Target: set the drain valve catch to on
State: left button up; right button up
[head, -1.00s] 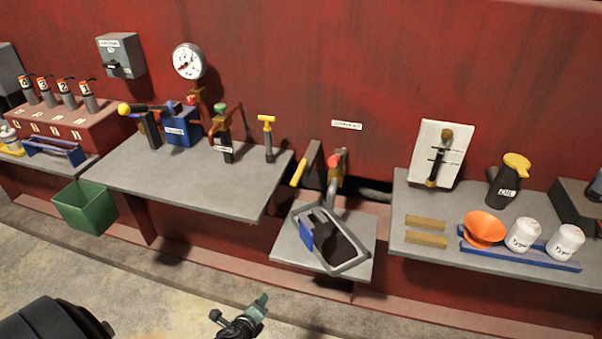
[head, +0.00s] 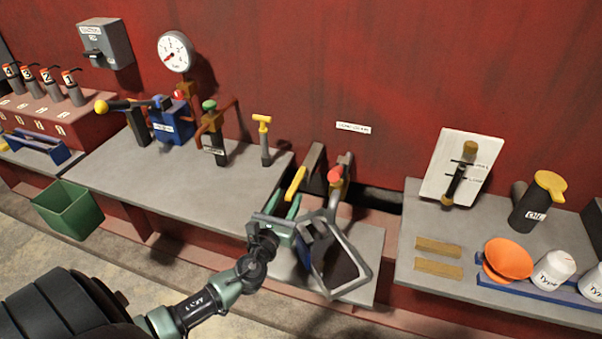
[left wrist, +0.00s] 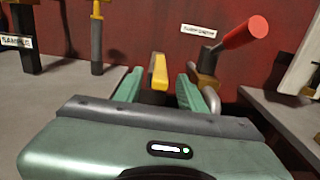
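A yellow lever (head: 296,183) slants down from a dark upright block (head: 315,168) behind the low shelf. Beside it on the right is a brass valve with a red-ended handle (head: 335,174); its red handle (left wrist: 245,32) also shows in the left wrist view. I cannot tell which part is the drain valve catch. My left gripper (head: 281,206) is open just in front of the yellow lever. In the left wrist view the yellow lever (left wrist: 158,73) stands between the two green fingers, with gaps at both sides. My right gripper is not in view.
A grey-framed tray (head: 340,262) stands on the low shelf, close right of my left gripper. A grey bench (head: 190,190) with a yellow T-handle (head: 262,126) is to the left. The right bench (head: 425,222) holds wooden blocks and an orange bowl (head: 508,258).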

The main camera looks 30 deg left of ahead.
aim_at(297, 180)
pick_arm(q)
jog(key=shift+w+r, duration=0.15)
jog(key=shift+w, duration=0.1)
jog(key=shift+x, duration=1.2)
jog(key=x, duration=0.3)
jog(key=shift+w+a, duration=0.1)
jog(key=shift+w, duration=0.25)
jog(key=shift+w+a, duration=0.15)
jog(key=shift+w, duration=0.4)
grip_shut()
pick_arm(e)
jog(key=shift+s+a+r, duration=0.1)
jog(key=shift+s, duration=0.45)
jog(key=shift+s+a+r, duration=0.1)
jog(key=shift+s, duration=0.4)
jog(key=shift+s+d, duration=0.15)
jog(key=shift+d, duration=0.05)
